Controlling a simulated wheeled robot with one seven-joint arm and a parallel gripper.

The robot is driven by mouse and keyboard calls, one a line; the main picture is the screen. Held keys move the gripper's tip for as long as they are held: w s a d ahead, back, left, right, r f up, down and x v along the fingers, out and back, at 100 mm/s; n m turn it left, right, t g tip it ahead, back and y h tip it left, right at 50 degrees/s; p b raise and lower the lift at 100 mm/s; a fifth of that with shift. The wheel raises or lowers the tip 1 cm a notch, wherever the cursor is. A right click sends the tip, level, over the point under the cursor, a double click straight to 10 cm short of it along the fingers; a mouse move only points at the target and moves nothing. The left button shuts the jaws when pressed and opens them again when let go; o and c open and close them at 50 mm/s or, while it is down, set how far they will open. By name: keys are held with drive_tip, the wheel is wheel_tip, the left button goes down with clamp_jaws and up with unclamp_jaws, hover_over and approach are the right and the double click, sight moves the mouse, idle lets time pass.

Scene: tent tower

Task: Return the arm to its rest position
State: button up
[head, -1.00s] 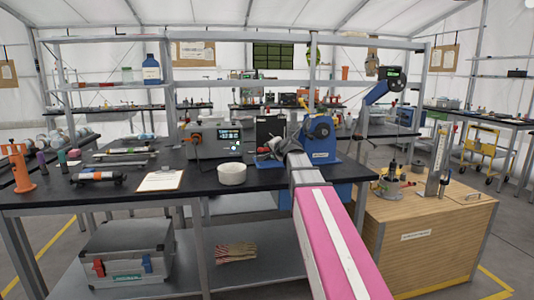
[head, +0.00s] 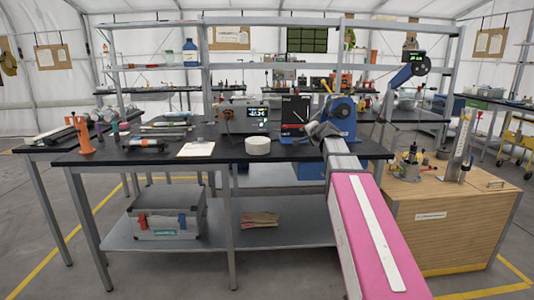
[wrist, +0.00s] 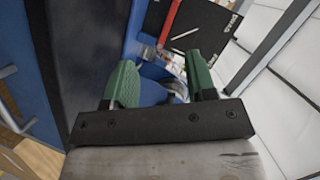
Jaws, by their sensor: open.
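My gripper shows in the wrist view (wrist: 162,92) with its two green fingers spread apart and nothing between them. In the head view my gripper (head: 313,130) is at the end of my pink and grey arm, above the black bench top. It is just left of a blue machine (head: 341,119), whose blue body also shows close beyond the fingers in the wrist view. Whether the fingers touch the machine I cannot tell.
The black workbench (head: 112,157) carries a white round container (head: 258,146), a clipboard (head: 196,149), an instrument with a lit display (head: 243,117) and an orange stand (head: 82,136). A wooden cabinet (head: 455,225) stands to the right. The floor in front of the bench is clear.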

drive_tip(key=s+f+n+g+h, duration=0.1)
drive_tip(key=s+f+n+g, duration=0.15)
drive_tip(key=s+f, duration=0.65)
drive_tip(key=s+f+n+g+h, duration=0.15)
drive_tip(key=s+f+g, duration=0.35)
drive_tip(key=f, duration=0.9)
drive_tip(key=s+f+n+g, duration=0.3)
drive_tip(key=s+f, duration=0.5)
drive_tip(key=f, duration=0.3)
drive_tip(key=s+d+f+n+g+h, duration=0.1)
drive_tip(key=s+f+n+g+h, duration=0.1)
drive_tip(key=s+f, duration=0.5)
drive_tip(key=s+g, duration=0.1)
drive_tip(key=s, duration=0.3)
drive_tip(key=shift+s+f, duration=0.15)
drive_tip(key=shift+f, duration=0.15)
drive_tip(key=shift+g, duration=0.25)
drive_tip(key=shift+c, duration=0.3)
